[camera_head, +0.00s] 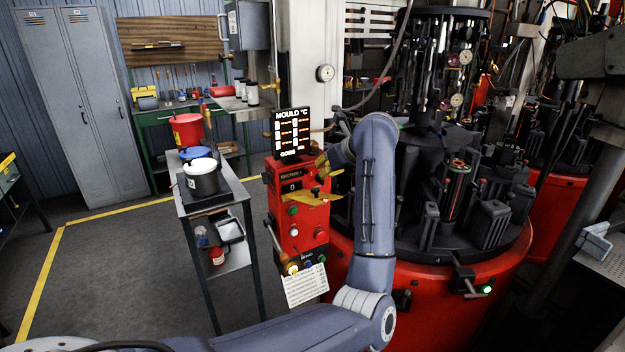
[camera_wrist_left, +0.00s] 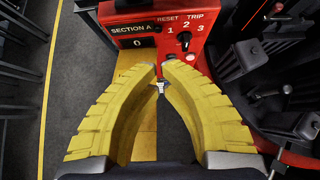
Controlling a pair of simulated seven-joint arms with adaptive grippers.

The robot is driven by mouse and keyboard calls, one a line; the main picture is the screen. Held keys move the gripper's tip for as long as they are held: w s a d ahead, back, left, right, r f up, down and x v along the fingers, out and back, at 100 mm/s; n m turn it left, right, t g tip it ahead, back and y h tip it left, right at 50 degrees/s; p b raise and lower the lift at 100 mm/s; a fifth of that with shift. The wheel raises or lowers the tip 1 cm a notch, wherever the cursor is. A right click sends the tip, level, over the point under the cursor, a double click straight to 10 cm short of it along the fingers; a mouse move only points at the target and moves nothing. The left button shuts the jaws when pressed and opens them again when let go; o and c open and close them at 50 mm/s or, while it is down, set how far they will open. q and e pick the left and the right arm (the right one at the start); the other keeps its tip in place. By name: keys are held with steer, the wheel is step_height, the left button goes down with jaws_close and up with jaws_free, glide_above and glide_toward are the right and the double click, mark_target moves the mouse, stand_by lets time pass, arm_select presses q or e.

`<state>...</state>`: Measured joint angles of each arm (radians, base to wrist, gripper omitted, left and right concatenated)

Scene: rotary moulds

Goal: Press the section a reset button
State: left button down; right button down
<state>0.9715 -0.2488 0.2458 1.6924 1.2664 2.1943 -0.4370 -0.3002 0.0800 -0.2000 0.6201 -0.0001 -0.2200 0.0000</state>
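The red control box (camera_head: 297,212) stands left of the large rotary machine. The SECTION A counter label (camera_wrist_left: 135,29), reading 0, is on it in the left wrist view. Below the RESET lettering is a small dark button (camera_wrist_left: 157,27). A black selector knob (camera_wrist_left: 186,44) marked TRIP 1, 2, 3 is to its right. My left gripper (camera_wrist_left: 160,66) has yellow ridged fingers whose tips come together just in front of the panel, below the button and apart from it. Nothing is held between them. In the head view my arm partly covers the panel's right side. My right gripper is not in view.
The MOULD °C display (camera_head: 292,132) stands above the box. Green, white and red buttons sit lower on its front, with a paper sheet (camera_head: 306,286) below. A trolley (camera_head: 215,200) with pots is at left. The red machine base (camera_head: 430,290) is close at right.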

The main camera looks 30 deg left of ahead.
arm_select(q)
steer(key=shift+x, duration=5.05)
steer(key=shift+w+a, duration=0.2)
steer(key=shift+a, duration=0.25)
steer(key=shift+w+a, duration=0.25)
steer(key=shift+a, duration=0.2)
steer(key=shift+r, duration=0.1)
glide_toward(305, 177)
steer(key=v, duration=0.3)
